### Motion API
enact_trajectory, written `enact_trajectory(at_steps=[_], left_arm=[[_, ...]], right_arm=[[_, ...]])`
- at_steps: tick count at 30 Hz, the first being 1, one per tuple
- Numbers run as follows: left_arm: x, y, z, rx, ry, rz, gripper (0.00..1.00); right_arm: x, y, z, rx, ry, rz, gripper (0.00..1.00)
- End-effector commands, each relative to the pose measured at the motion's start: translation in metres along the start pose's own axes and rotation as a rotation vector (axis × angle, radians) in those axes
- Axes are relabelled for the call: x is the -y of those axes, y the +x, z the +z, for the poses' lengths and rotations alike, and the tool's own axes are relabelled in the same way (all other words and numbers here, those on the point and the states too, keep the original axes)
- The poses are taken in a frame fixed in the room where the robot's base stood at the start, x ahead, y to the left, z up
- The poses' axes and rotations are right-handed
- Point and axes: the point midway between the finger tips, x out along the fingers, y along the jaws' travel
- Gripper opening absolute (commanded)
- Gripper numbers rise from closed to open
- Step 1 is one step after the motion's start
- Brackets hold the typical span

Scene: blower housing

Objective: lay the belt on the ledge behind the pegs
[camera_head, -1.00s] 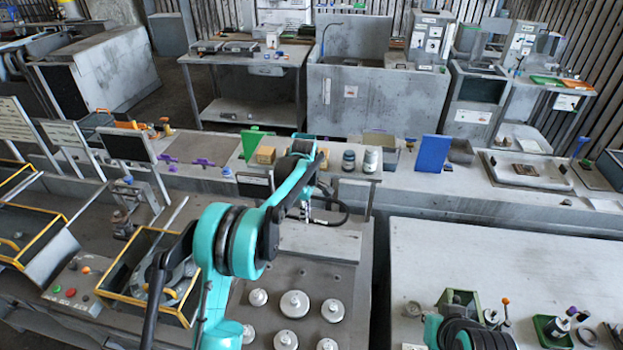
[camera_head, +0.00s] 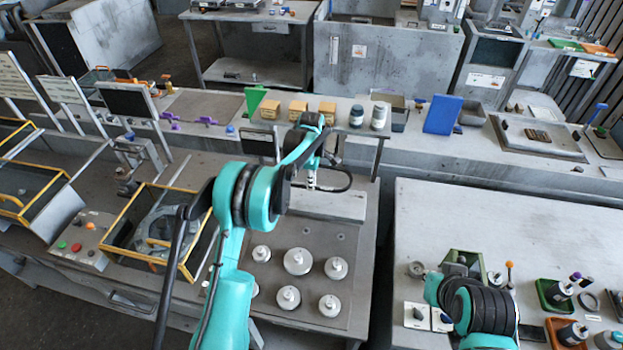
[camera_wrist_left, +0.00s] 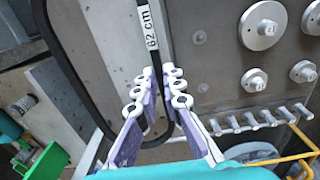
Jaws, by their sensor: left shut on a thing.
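The black belt, with a white "62 cm" tag, hangs in my left gripper (camera_wrist_left: 160,115), whose purple-and-white fingers are closed around it. In the left wrist view the belt (camera_wrist_left: 147,18) runs up from the fingers, with another strand at the left. In the head view the belt (camera_head: 340,187) curves beside the arm's end, above the light grey ledge (camera_head: 340,206). Contact with the ledge cannot be told. In front are several white round pieces with knobs (camera_head: 298,262). The left wrist view shows a row of white pegs (camera_wrist_left: 262,119). My right gripper is not visible.
A yellow-edged bin (camera_head: 150,262) is left of the plate. Several orange-brown blocks (camera_head: 298,110), jars (camera_head: 357,115) and a blue panel (camera_head: 442,114) stand on the back bench. The right table (camera_head: 430,215) has free room at its back.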

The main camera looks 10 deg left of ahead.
Motion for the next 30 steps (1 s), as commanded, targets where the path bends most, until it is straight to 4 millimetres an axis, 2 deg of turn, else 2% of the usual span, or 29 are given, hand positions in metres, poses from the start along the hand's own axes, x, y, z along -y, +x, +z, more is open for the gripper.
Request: enact_trajectory(at_steps=[3, 18, 24, 30], left_arm=[[0.000, 0.018, 0.000, 0.000, 0.000, 0.000, 0.00], [0.001, 0.077, 0.000, 0.000, 0.000, 0.000, 0.00], [0.001, 0.088, 0.000, 0.000, 0.000, 0.000, 0.00], [0.001, 0.089, 0.000, 0.000, 0.000, 0.000, 0.00]], right_arm=[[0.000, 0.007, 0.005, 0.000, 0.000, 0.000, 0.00], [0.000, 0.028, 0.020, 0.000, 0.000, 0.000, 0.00], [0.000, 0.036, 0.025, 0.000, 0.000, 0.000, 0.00], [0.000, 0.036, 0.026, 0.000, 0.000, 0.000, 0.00]])
